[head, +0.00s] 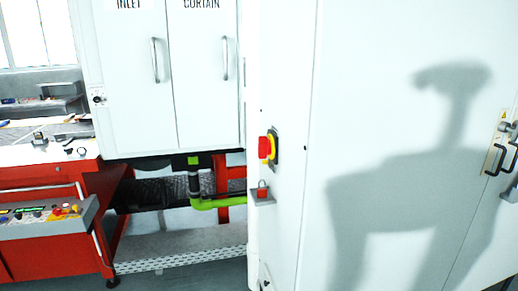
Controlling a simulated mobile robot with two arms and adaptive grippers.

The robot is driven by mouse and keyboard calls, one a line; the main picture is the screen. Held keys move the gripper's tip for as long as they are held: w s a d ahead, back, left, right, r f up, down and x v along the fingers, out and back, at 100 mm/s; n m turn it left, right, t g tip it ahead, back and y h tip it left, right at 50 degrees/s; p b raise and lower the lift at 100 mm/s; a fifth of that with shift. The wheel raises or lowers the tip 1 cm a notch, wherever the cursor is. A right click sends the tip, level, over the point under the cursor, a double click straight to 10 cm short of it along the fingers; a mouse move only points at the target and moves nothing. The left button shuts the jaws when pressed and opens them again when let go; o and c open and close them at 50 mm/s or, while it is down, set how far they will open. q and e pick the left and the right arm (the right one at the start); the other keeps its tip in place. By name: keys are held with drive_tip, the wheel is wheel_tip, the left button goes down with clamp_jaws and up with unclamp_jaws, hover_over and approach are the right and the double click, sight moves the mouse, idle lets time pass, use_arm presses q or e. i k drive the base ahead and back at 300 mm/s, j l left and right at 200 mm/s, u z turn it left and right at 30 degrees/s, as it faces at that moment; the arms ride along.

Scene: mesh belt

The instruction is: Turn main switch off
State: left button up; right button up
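The main switch (267,148) is a red rotary knob on a yellow plate with a dark backing. It is mounted on the narrow side face of the tall white cabinet, near the middle of the head view. I see it from the side, so its exact turn position cannot be told. Below it, a small red padlock (262,190) sits at a grey bracket. Neither of my grippers is in view. A shadow in the shape of a robot falls on the cabinet front.
The tall white cabinet (350,120) fills the right side, with dark handles (502,155) at the far right. White doors marked INLET and CURTAIN (205,100) are at upper left. A red machine with a button panel (45,218) stands at left. A green pipe (215,203) runs below the doors.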

sight(264, 145)
drive_tip(key=i+j, duration=0.15)
drive_tip(key=j, duration=0.15)
drive_tip(key=i+j+z, duration=0.15)
drive_tip(key=j, duration=0.15)
drive_tip(key=i+j, duration=0.1)
drive_tip(key=j, duration=0.2)
drive_tip(key=i+j+z, duration=0.1)
drive_tip(key=j, duration=0.2)
